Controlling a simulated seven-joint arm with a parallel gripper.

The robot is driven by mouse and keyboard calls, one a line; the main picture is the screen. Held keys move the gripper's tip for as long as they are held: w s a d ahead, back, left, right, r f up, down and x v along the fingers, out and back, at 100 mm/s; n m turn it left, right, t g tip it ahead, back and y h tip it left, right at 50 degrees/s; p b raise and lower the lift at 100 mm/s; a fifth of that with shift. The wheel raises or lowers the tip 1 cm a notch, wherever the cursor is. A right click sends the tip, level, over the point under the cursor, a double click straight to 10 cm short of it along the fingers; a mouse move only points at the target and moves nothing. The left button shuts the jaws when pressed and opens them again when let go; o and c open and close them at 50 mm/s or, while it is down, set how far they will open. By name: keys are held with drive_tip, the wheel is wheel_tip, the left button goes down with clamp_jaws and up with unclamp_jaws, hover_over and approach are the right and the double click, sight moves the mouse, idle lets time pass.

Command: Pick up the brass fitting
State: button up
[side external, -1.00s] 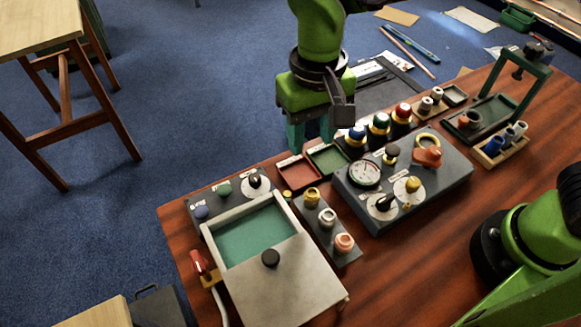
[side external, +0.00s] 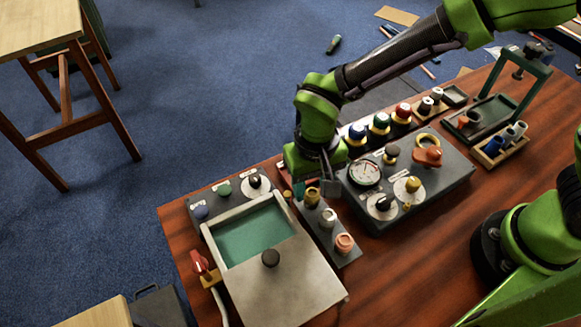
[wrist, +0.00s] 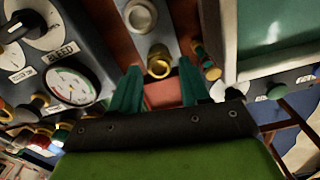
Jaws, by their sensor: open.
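The brass fitting (side external: 312,198) is a small golden ring-shaped piece at the far end of a grey block (side external: 325,232). A silvery fitting (side external: 328,217) and a copper-coloured fitting (side external: 344,243) stand on the same block. My gripper (side external: 314,187) is open and low over the block's far end, at the brass fitting. In the wrist view, the brass fitting (wrist: 159,63) shows between the two teal fingertips of my gripper (wrist: 159,68), with gaps visible on both sides. I cannot tell how far down the fingers reach beside it.
A grey gauge panel (side external: 455,185) with knobs stands close on the right. A box with a sliding lid (side external: 285,285) and teal interior stands close on the left. A red tray (wrist: 162,95) lies behind the block, mostly hidden by my gripper.

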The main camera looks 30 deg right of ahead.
sight(312, 192)
drive_tip(key=shift+s+f, duration=0.1)
drive_tip(key=shift+f, duration=1.45)
drive_tip(key=shift+c, duration=0.4)
drive_tip(key=c, duration=0.8)
drive_tip(key=shift+o, duration=0.2)
drive_tip(key=shift+r, duration=0.15)
